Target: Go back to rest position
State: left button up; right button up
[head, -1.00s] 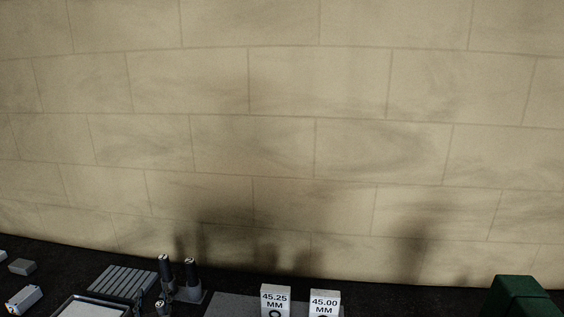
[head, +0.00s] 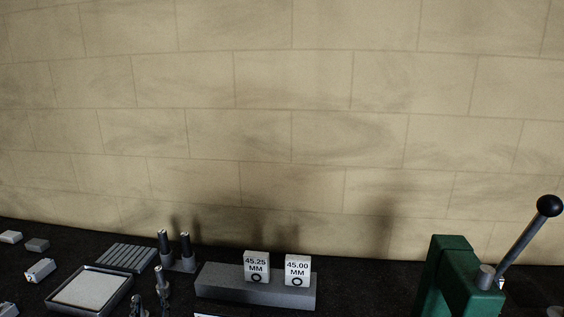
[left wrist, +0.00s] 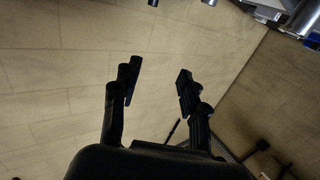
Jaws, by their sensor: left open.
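My left gripper (left wrist: 158,80) shows in the left wrist view. Its two dark fingers stand well apart, with nothing between them. Behind it is a pale tiled surface, and the fingers touch nothing that I can see. I cannot make out either gripper clearly in the head view. My right gripper is in neither view.
In the head view, a dark bench holds a grey block with two white gauge blocks (head: 257,266) (head: 297,270), a shallow tray (head: 127,286), dark-topped pins (head: 164,243) and a green press (head: 450,270) with a ball-ended lever (head: 520,240). A block wall (head: 300,120) stands behind.

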pick_arm(q)
jog(key=s+f+g+h, duration=0.1)
jog(key=s+f+g, duration=0.5)
jog(key=s+f, duration=0.5)
jog(key=s+d+f+m+g+h, duration=0.25)
jog(key=s+d+m, duration=0.2)
jog(key=s, duration=0.65)
jog(key=s+d+f+m+g+h, duration=0.1)
jog(key=s+d+m+g+h, duration=0.4)
jog(key=s, duration=0.6)
notch_tip(320, 180, down, 31)
jog(key=n+y+b, duration=0.1)
jog(key=n+b, duration=0.2)
jog(key=b, duration=0.4)
jog(key=s+a+f+g+b, duration=0.1)
jog(key=s+f+b, duration=0.1)
jog(key=s+f, duration=0.7)
jog(key=s+a+f+b, duration=0.1)
jog(key=s+f+b, duration=0.2)
jog(key=s+f, duration=0.6)
notch_tip(320, 180, down, 5)
jog(key=shift+a+f+m+g+b, duration=0.15)
jog(key=shift+m+g+b, duration=0.2)
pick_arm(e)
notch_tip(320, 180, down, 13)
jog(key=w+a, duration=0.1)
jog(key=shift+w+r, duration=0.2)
